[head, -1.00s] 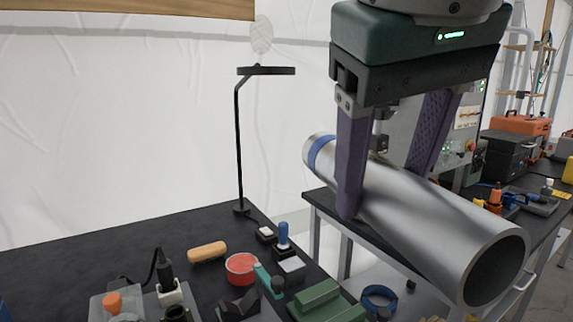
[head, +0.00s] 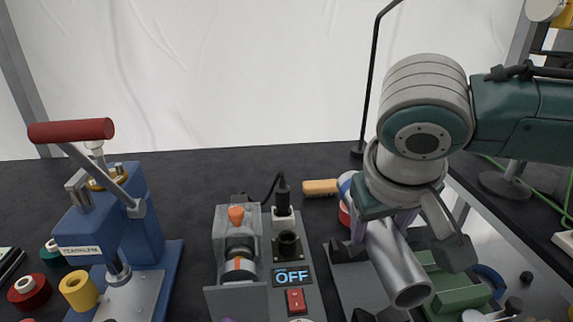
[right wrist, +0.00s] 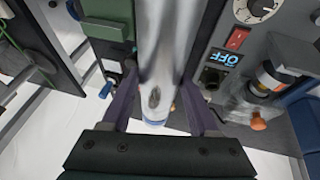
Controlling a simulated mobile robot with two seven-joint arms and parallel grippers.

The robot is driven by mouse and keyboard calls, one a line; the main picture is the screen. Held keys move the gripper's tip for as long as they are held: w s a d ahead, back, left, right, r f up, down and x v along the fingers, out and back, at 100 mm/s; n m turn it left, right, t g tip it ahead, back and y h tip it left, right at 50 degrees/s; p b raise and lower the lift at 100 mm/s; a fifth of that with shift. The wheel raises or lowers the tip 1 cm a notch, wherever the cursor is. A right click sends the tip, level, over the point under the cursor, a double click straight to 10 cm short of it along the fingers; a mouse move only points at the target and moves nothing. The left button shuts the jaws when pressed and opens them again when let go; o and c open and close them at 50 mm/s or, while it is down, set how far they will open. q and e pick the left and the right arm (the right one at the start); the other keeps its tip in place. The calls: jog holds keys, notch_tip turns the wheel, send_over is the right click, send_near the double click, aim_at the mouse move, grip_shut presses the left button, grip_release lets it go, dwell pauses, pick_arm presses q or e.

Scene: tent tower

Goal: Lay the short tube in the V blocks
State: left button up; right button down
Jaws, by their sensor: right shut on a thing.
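In the right wrist view the tube (right wrist: 157,50) lies between the two purple fingers (right wrist: 158,104). A dark V block (head: 346,252) shows just left of the tube on a grey plate. A second dark block (head: 372,315) shows at the bottom edge, partly cut off. The tube hides part of the plate, and I cannot tell its height above the blocks. My left gripper is not clearly in view.
A grey fixture (head: 240,255) and a panel reading OFF (head: 292,276) stand left of the blocks. A blue lever press (head: 125,225) is farther left. Green blocks (head: 452,292) lie right of the tube. A lamp stand (head: 371,90) rises behind.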

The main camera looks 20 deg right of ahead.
dwell(0.4)
jog(key=shift+p, duration=0.6)
jog(key=shift+f+b, duration=2.15)
jog(key=shift+f, duration=1.25)
jog(key=shift+f+b, duration=0.5)
jog(key=shift+f, duration=0.35)
jog(key=shift+f, duration=0.35)
jog(key=shift+c, duration=0.3)
grip_release()
jog(key=shift+s, duration=0.1)
